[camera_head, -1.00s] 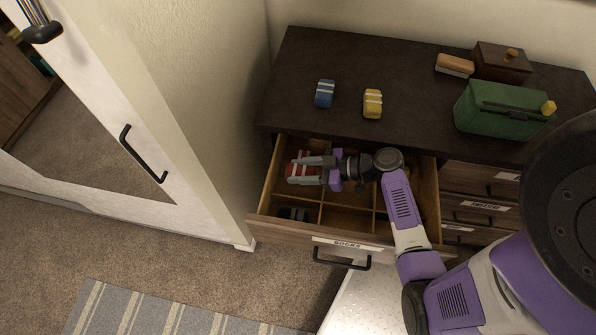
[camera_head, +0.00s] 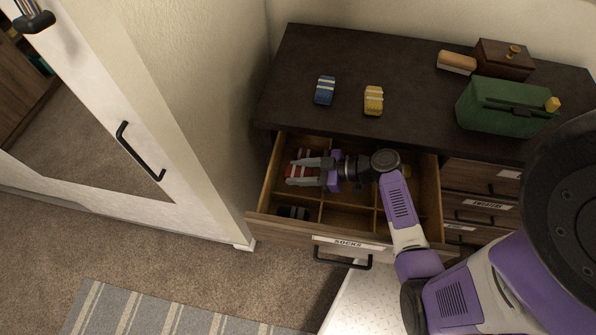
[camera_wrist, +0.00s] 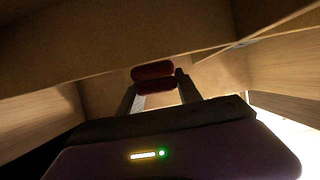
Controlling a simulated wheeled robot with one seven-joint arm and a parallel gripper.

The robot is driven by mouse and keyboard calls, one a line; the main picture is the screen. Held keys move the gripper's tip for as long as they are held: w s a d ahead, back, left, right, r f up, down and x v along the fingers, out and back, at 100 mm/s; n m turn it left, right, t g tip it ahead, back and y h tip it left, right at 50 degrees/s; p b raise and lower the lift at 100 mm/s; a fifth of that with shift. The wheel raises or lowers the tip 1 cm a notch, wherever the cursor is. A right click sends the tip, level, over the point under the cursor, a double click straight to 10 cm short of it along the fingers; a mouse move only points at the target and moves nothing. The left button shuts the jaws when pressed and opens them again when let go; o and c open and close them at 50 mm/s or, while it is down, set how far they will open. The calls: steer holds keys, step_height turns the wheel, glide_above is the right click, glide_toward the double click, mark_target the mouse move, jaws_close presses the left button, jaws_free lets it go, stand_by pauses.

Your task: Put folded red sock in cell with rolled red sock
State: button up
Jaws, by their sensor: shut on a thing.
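My gripper (camera_head: 303,170) reaches left into the back-left cell of the open drawer (camera_head: 350,241). Its two fingers are shut on a red sock with pale stripes (camera_head: 293,171), which looks like the folded one. In the wrist view, red cloth in two stacked rounded layers (camera_wrist: 154,76) sits between the fingertips, near a wooden divider. I cannot make out the rolled red sock as a separate thing; the gripper and the held sock cover much of that cell.
A dark sock (camera_head: 293,212) lies in the front-left cell. Wooden dividers and drawer walls stand close around my gripper. On the dresser top are a blue striped sock (camera_head: 325,90), a yellow striped sock (camera_head: 373,100), a green box (camera_head: 500,108), a brush (camera_head: 456,63) and a brown box (camera_head: 502,60).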

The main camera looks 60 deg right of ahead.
steer(key=o, duration=1.3)
steer(key=shift+r, duration=0.1)
steer(key=shift+r+p, duration=0.6)
steer(key=shift+p, duration=0.3)
steer(key=b+v, duration=0.1)
steer(key=v, duration=1.1)
